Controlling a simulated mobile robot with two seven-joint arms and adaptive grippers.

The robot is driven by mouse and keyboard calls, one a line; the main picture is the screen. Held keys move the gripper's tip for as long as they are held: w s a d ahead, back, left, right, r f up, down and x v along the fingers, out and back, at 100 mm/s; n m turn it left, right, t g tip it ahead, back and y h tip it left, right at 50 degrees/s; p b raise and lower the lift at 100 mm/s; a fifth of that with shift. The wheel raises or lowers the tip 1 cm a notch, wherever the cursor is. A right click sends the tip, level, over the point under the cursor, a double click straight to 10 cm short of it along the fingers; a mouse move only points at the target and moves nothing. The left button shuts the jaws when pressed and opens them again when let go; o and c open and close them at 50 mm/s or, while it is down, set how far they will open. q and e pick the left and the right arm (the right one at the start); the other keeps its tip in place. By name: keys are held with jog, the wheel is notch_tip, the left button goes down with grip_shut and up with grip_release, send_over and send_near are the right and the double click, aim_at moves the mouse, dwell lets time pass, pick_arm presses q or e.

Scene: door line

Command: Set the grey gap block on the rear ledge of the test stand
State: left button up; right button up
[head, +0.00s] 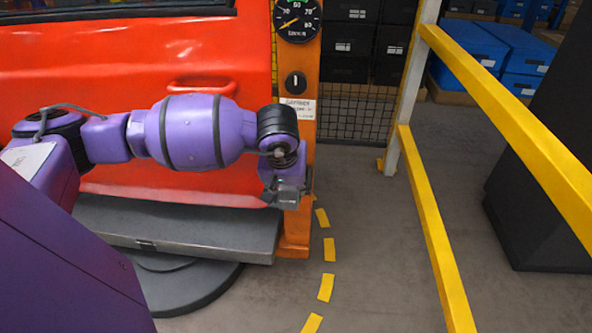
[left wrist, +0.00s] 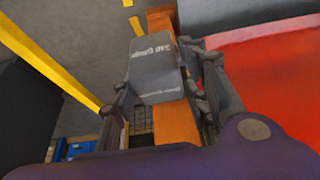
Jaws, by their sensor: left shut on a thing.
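My left gripper (head: 284,196) is shut on the grey gap block (left wrist: 156,68), a flat grey block with pale lettering on its face. In the left wrist view the block sits between the two dark fingers. In the head view the gripper points down in front of the orange post (head: 297,130), and the block is hard to tell from the fingers. The test stand carries a red door (head: 150,190) above a grey ledge (head: 190,228). The gripper is above the ledge's right end; I cannot tell whether it is the rear ledge. My right gripper is not in view.
A gauge (head: 297,18) and a black knob (head: 296,83) are on the post. A yellow rail (head: 432,235) runs along the right, with a dark cabinet (head: 545,220) beyond. Yellow dashes (head: 326,287) mark open floor. Blue bins (head: 515,50) stand behind.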

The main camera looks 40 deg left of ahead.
pick_arm(q)
jog(key=w+a, duration=0.2)
jog(key=w, duration=0.1)
jog(key=w+a+b, duration=0.1)
jog(key=w+a, duration=0.1)
jog(key=w, duration=0.2)
jog(key=w+a, duration=0.2)
jog(key=w, duration=0.2)
jog(key=shift+a+b, duration=0.2)
jog(key=shift+b, duration=0.1)
jog(key=shift+w+a, duration=0.2)
jog(key=shift+w, duration=0.1)
jog(key=shift+w+a+f, duration=0.1)
jog(key=shift+f, duration=0.4)
notch_tip(320, 180, down, 3)
jog(key=shift+r+b, duration=0.15)
jog(key=shift+b, duration=0.3)
jog(key=shift+r, duration=0.1)
jog(key=shift+f, duration=0.25)
jog(key=o, duration=1.3)
